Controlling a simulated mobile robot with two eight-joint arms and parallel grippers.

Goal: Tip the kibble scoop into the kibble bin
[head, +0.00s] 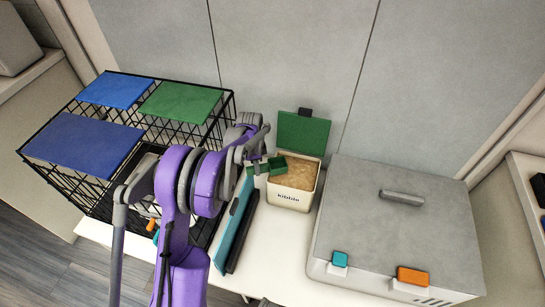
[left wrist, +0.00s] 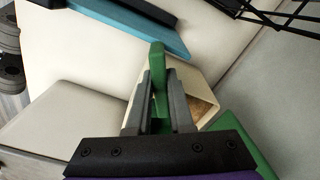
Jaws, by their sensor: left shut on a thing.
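The kibble bin (head: 289,200) is a cream box labelled "kibble", with its green lid (head: 303,133) standing open at the back. Brown kibble (head: 298,178) fills it close to the rim. My left gripper (head: 257,167) is at the bin's left edge, shut on the green kibble scoop (head: 277,166). The scoop's head is over the bin's left back part; I cannot tell what is in it. In the left wrist view, the scoop's green handle (left wrist: 157,62) stands between the fingers, in front of the bin (left wrist: 197,80). My right gripper is out of view.
A large grey box (head: 400,215) with a handle stands right of the bin. A black wire crate (head: 60,178) with blue and green panels stands at the left. A teal and black flat item (head: 235,225) lies between crate and bin. The wall is close behind.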

